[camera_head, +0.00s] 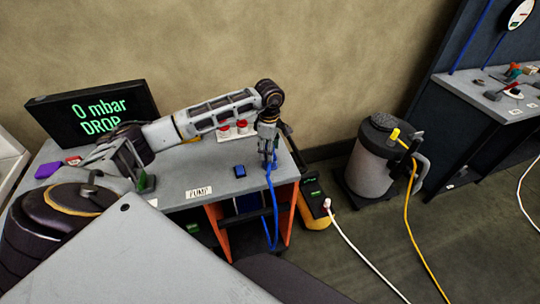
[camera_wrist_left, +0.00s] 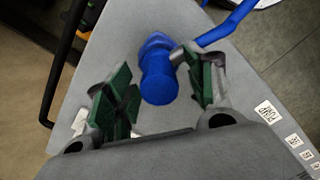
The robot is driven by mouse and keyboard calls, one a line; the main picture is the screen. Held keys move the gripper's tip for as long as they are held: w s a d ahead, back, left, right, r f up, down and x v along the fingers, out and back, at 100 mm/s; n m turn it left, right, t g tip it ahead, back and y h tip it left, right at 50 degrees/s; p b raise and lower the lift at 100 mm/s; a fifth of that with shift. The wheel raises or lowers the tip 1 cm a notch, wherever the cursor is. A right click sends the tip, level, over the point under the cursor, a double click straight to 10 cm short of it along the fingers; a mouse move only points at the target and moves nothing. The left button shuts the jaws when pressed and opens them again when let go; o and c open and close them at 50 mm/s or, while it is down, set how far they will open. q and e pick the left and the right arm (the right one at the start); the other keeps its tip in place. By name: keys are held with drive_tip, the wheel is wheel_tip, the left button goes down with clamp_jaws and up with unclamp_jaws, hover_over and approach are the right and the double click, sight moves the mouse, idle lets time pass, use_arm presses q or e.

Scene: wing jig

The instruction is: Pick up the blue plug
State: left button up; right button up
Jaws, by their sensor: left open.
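The blue plug (camera_wrist_left: 158,80) is between the two green-padded fingers of my left gripper (camera_wrist_left: 163,98) in the left wrist view. Gaps show between the plug and both pads, so the gripper is open around it without a visible grip. In the head view my left gripper (camera_head: 268,158) points down at the right end of the grey table, and its fingers largely hide the plug. A blue cable (camera_head: 274,205) hangs from there over the table's front edge. My right gripper is not in view.
The grey table (camera_head: 218,172) carries a small dark-blue block (camera_head: 240,171), red-capped items (camera_head: 241,126) and a black display (camera_head: 95,112) reading "0 mbar DROP". A "PUMP" label (camera_head: 199,192) is at its front edge. A grey canister (camera_head: 374,165) and a yellow hose stand to the right.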

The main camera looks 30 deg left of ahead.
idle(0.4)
use_arm(q)
drive_tip(key=c, duration=1.1)
drive_tip(key=shift+o, duration=0.2)
drive_tip(key=shift+r, duration=0.15)
drive_tip(key=shift+r+b, duration=0.9)
drive_tip(key=shift+r, duration=3.9)
drive_tip(key=shift+r, duration=0.25)
drive_tip(key=shift+r+p, duration=0.8)
drive_tip(key=shift+r, duration=0.35)
drive_tip(key=shift+r, duration=0.15)
drive_tip(key=shift+r, duration=0.15)
